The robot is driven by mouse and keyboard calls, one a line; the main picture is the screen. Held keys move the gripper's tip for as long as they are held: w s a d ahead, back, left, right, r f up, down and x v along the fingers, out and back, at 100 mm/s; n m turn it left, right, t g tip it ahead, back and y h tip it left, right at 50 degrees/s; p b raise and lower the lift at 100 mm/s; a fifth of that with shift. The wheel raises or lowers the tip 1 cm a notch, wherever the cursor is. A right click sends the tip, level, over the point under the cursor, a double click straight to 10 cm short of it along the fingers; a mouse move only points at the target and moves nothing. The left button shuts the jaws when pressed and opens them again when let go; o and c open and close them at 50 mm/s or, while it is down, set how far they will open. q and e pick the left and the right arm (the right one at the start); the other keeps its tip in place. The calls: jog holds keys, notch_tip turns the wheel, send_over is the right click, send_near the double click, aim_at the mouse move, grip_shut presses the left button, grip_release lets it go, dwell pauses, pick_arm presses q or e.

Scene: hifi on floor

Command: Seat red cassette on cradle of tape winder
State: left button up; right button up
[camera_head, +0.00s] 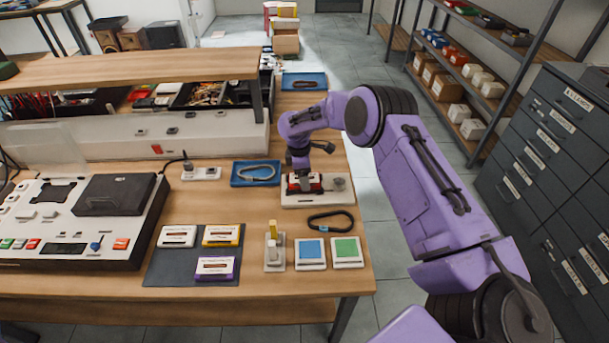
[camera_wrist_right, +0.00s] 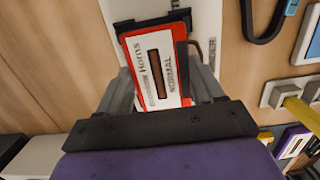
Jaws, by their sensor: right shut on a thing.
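The red cassette (camera_head: 304,182) is at the tape winder (camera_head: 318,200), a low white unit with a dark cradle and a round knob, near the right edge of the bench. My right gripper (camera_head: 302,165) reaches down over it from behind. In the right wrist view, my right gripper (camera_wrist_right: 165,85) is shut on the red cassette (camera_wrist_right: 157,65), with a finger at each side. Dark cradle edges show at the cassette's far end and side. I cannot tell whether it lies fully down in the cradle. My left gripper is not in view.
A dark mat (camera_head: 160,270) holds white, yellow and purple cassettes. A black loop (camera_head: 331,221), a blue pad (camera_head: 310,252) and a green pad (camera_head: 346,250) lie in front of the winder. A blue tray (camera_head: 256,173) stands left of it. A large deck (camera_head: 75,220) fills the left side.

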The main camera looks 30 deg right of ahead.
jog(key=shift+f+b, duration=0.35)
jog(key=shift+f, duration=0.25)
dwell(0.4)
jog(key=o, duration=1.1)
jog(key=shift+r, duration=0.1)
jog(key=shift+w+r, duration=0.1)
jog(key=shift+r, duration=0.25)
jog(key=r+p, duration=0.1)
jog(key=r, duration=0.4)
jog(key=r+p, duration=0.2)
jog(key=r, duration=0.3)
jog(key=a+r+p, duration=0.1)
jog(key=r+p, duration=0.1)
jog(key=r, duration=0.3)
jog(key=shift+w+r, duration=0.2)
jog(key=shift+r, duration=0.1)
